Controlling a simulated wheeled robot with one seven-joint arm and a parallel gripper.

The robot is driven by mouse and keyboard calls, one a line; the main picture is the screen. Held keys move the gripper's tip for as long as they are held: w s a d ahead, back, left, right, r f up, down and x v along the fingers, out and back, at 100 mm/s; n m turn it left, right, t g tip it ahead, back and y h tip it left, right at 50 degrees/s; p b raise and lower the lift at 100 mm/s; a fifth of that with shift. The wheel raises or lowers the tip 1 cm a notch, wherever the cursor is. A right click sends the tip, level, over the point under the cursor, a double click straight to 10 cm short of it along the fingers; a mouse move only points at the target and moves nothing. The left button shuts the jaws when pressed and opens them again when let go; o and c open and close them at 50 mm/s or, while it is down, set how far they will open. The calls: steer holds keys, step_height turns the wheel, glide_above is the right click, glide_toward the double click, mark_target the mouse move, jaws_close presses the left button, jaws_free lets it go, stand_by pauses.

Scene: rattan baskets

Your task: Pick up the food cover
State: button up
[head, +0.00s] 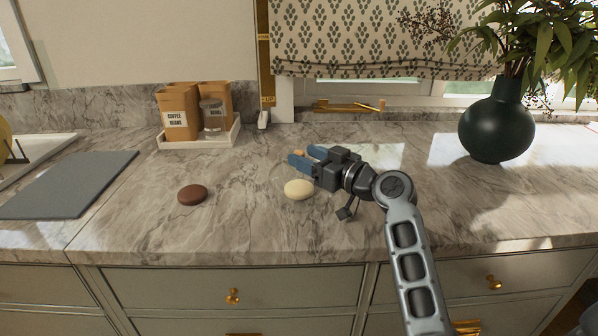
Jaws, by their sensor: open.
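The food cover (279,180) looks like a clear dome on the marble counter, with only a faint outline showing. A small tan knob (298,153) shows at its top. A round cream item (299,189) sits inside or behind the clear wall. My gripper (308,156) reaches in from the right with blue fingertips open at the top of the dome. The knob appears between or just beyond the fingertips; contact cannot be told. My gripper hides part of the dome's right side.
A round brown item (192,194) lies to the left. A white tray (228,137) with coffee bags and a jar stands behind. A grey board (70,184) lies far left. A dark green vase (496,130) with leaves stands right. The counter's front edge is close.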

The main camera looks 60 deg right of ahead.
steer(key=shift+x, duration=1.45)
steer(key=shift+c, duration=0.2)
jaws_close()
